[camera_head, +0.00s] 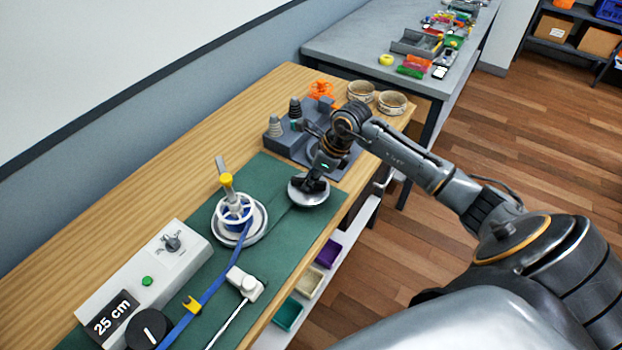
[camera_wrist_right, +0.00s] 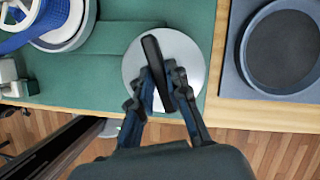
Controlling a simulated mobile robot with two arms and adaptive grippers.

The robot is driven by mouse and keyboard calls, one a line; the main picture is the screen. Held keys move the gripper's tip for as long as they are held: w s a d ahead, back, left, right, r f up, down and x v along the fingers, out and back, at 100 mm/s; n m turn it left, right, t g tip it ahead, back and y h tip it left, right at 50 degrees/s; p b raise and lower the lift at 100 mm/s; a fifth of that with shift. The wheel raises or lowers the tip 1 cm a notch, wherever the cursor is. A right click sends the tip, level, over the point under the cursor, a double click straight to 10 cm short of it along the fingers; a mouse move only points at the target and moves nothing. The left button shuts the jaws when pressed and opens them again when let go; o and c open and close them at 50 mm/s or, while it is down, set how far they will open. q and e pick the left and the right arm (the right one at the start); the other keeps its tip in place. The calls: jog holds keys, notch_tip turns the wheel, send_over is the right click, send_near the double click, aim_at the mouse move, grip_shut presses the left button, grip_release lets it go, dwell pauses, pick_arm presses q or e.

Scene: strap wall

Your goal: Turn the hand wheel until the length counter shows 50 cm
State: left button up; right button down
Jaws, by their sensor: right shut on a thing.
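The length counter (camera_head: 112,317) at the lower left of the head view reads 25 cm. A round silver disc (camera_head: 305,202), which looks like the hand wheel, lies on the green mat, and it also shows in the right wrist view (camera_wrist_right: 198,52). A black handle (camera_wrist_right: 153,50) stands on the disc. My right gripper (camera_head: 312,184) is over the disc and its fingers (camera_wrist_right: 166,95) are shut on the black handle. A blue strap (camera_head: 213,289) runs from the white and blue reel (camera_head: 235,211) past the counter. My left gripper is not in view.
A yellow clip (camera_head: 192,305) sits on the strap, and a white block (camera_head: 246,283) with a rod lies beside it. A grey holder (camera_head: 285,145) and two round tins (camera_head: 392,103) stand behind the disc.

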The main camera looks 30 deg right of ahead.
jog(key=shift+a+m+t+h+b, duration=0.1)
jog(key=shift+m+t+h+b, duration=0.45)
jog(key=shift+m, duration=1.45)
jog(key=c, duration=1.3)
grip_release()
jog(key=v, duration=1.2)
jog(key=shift+w+r, duration=0.1)
